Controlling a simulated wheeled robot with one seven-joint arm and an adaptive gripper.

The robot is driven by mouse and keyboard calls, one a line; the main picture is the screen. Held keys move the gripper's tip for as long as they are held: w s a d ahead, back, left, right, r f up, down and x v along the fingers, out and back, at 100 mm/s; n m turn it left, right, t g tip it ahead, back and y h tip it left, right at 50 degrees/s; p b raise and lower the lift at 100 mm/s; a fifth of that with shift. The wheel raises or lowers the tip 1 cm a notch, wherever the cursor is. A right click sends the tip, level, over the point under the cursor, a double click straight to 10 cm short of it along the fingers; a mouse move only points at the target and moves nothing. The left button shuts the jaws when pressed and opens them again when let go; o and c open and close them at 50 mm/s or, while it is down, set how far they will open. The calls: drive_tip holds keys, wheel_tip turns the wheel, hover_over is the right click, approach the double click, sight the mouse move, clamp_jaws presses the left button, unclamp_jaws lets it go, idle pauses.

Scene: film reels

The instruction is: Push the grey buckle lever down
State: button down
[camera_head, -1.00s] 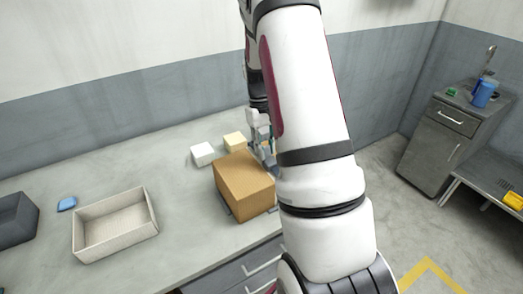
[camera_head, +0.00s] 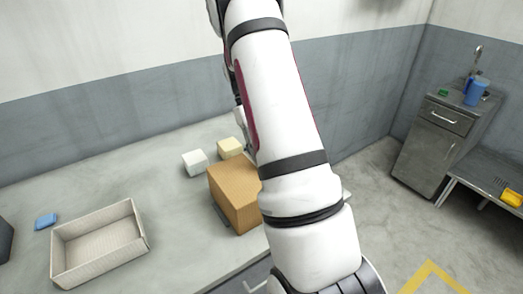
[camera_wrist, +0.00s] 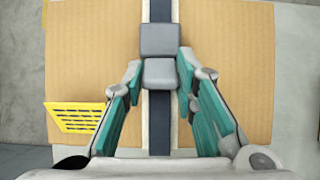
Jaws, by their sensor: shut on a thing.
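The brown box (camera_head: 232,190) stands on the table in the head view, partly hidden by my arm. In the wrist view, the box top (camera_wrist: 85,60) fills most of the picture, with a dark strap (camera_wrist: 160,120) running down its middle. The grey buckle shows as two grey blocks on the strap, an upper one (camera_wrist: 160,40) and a lower one, the lever (camera_wrist: 160,78). My gripper (camera_wrist: 159,68) has its teal fingers on both sides of the lower block, shut on it. My gripper is hidden behind my arm in the head view.
A yellow slotted piece (camera_wrist: 75,117) shows left of my fingers in the wrist view. A white block (camera_head: 195,162) and a cream block (camera_head: 230,148) stand behind the box. An empty beige tray (camera_head: 142,240) and a blue item (camera_head: 45,221) lie to the left.

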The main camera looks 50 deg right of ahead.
drive_tip(key=c, duration=1.3)
unclamp_jaws()
drive_tip(key=shift+v, duration=6.05)
drive_tip(key=shift+a, duration=0.1)
